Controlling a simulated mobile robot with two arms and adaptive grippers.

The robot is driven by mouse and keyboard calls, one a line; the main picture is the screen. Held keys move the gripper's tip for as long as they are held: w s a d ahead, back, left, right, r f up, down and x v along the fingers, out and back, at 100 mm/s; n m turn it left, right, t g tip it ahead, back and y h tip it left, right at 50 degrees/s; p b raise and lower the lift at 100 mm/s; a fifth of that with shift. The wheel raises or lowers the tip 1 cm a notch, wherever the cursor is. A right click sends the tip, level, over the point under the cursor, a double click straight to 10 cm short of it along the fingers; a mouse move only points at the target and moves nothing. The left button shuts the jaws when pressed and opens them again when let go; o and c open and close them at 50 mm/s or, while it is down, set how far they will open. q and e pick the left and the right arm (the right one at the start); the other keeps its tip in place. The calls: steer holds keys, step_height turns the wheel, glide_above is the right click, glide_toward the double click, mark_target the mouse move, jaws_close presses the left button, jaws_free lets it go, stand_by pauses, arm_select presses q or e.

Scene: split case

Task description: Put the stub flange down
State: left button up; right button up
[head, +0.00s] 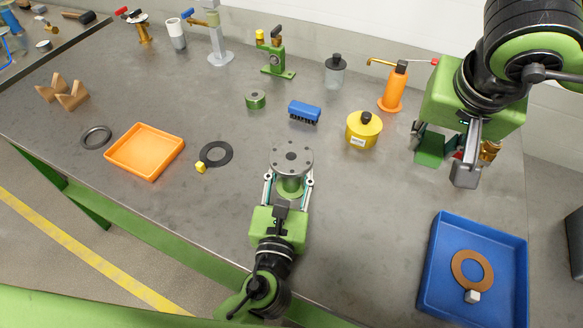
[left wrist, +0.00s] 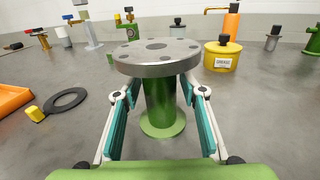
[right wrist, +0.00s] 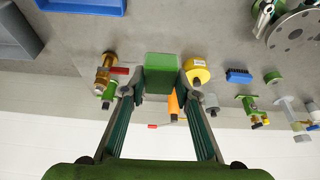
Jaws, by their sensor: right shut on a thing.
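The stub flange (head: 291,158) has a grey drilled disc on top, a green neck and a round green foot. It stands upright, apparently on the table, and also shows in the left wrist view (left wrist: 163,100). My left gripper (head: 289,180) has its fingers spread on both sides of the green neck, with gaps visible beside it. My right gripper (head: 447,155) is at the right, shut on a green block-like thing (right wrist: 162,72), raised over the table. The flange's disc shows at the corner of the right wrist view (right wrist: 297,30).
A blue tray (head: 435,285) with a copper-coloured ring is at front right, an orange tray (head: 145,150) at left. A black ring (head: 216,154), yellow can (head: 363,130), blue brush (head: 304,111) and orange bottle (head: 393,88) stand around the flange. Bare table lies between the flange and the blue tray.

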stand_by(0.3)
arm_select(q)
steer(key=s, duration=0.3)
steer(key=s+b, duration=0.1)
steer(key=s, duration=0.3)
steer(key=s+b, duration=0.1)
steer(key=s, duration=0.3)
steer(key=shift+a, duration=0.4)
arm_select(e)
step_height(320, 180, down, 2)
steer(key=shift+f, duration=0.1)
arm_select(q)
steer(key=shift+s+r, duration=0.15)
steer(key=shift+s, duration=0.35)
